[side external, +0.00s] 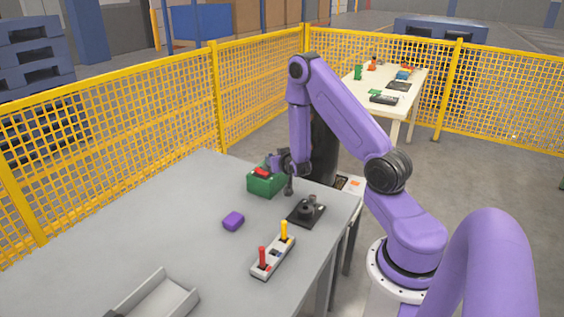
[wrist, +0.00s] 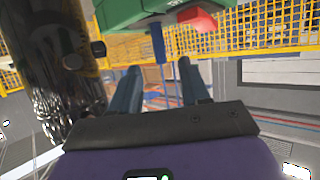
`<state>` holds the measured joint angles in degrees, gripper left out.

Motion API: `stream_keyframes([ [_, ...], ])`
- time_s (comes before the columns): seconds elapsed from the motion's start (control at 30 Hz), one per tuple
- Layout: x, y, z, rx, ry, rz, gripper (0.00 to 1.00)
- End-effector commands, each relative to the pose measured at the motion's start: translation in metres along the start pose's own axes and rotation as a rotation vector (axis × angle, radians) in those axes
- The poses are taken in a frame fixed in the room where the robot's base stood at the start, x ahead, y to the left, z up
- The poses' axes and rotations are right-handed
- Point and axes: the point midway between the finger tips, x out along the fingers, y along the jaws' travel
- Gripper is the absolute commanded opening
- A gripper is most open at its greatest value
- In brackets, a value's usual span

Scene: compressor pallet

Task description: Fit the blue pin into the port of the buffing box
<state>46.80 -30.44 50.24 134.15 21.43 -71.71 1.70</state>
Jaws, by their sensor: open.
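The green buffing box (side external: 265,183) with a red top piece (side external: 262,172) stands toward the far edge of the grey table. In the wrist view the green box (wrist: 140,10) fills the top, with the red piece (wrist: 199,22) beside it. The blue pin (wrist: 158,45) juts from the near side of the green box; its far end and the port are hidden. My gripper (side external: 274,162) is close beside the box. Its two fingers (wrist: 158,68) are open, one on each side of the pin's near end, with visible gaps. I cannot make out the pin in the side view.
A black base with a knob (side external: 306,213) stands near the box. A grey rack (side external: 268,262) holds a red and a yellow peg. A purple block (side external: 233,221) and a grey tray (side external: 160,299) are also on the table (side external: 150,220). The left part is clear. Yellow fencing stands behind.

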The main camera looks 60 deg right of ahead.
Motion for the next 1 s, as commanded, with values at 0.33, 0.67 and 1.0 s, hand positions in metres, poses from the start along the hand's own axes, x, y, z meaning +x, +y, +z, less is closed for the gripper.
stream_keyframes([
  [0.33, -0.046, -0.001, 0.000, -0.001, -0.001, -0.002, 0.46],
  [0.67, -0.066, -0.046, 0.002, -0.024, -0.086, -0.128, 0.46],
  [1.0, -0.182, -0.176, 0.032, -0.281, -0.440, -0.579, 0.46],
])
